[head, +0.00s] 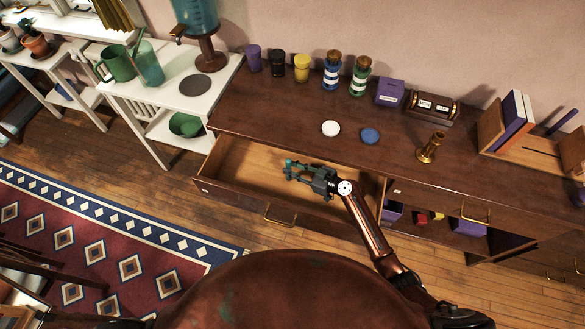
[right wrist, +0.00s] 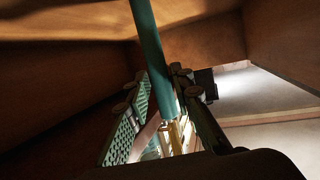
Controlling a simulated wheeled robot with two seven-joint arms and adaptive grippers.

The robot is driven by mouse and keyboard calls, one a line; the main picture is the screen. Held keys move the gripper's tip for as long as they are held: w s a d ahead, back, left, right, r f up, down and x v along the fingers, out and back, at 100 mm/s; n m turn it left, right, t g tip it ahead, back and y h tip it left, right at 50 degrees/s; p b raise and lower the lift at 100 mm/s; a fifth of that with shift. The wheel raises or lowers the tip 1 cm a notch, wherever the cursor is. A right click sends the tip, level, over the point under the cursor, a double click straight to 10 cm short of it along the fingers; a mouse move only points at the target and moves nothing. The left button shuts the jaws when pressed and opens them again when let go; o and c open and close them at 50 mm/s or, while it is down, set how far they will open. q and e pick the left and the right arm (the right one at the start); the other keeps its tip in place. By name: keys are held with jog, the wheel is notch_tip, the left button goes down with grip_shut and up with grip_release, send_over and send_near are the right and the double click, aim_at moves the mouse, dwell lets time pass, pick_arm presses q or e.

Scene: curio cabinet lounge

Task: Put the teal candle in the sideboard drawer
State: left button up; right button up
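The teal candle (right wrist: 152,55) is a long thin rod in the right wrist view, running from the top edge down between my right gripper's two fingers. My right gripper (head: 289,170) is inside the open sideboard drawer (head: 240,160), low over its wooden bottom. Its fingertips meet the candle from both sides, and it looks shut on it. In the head view the candle is small and hard to tell from the teal fingers. Whether the candle touches the drawer bottom is unclear. My left gripper is not in view.
The sideboard top (head: 260,105) holds purple, black and yellow cups, two striped jars, a purple box (head: 390,92), white and blue discs, a brass candlestick (head: 431,148) and a book rack. Below right, an open compartment holds small items. A white stand (head: 175,95) is at left.

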jog(key=shift+o, duration=1.3)
jog(key=shift+r, duration=0.1)
jog(key=v, duration=1.2)
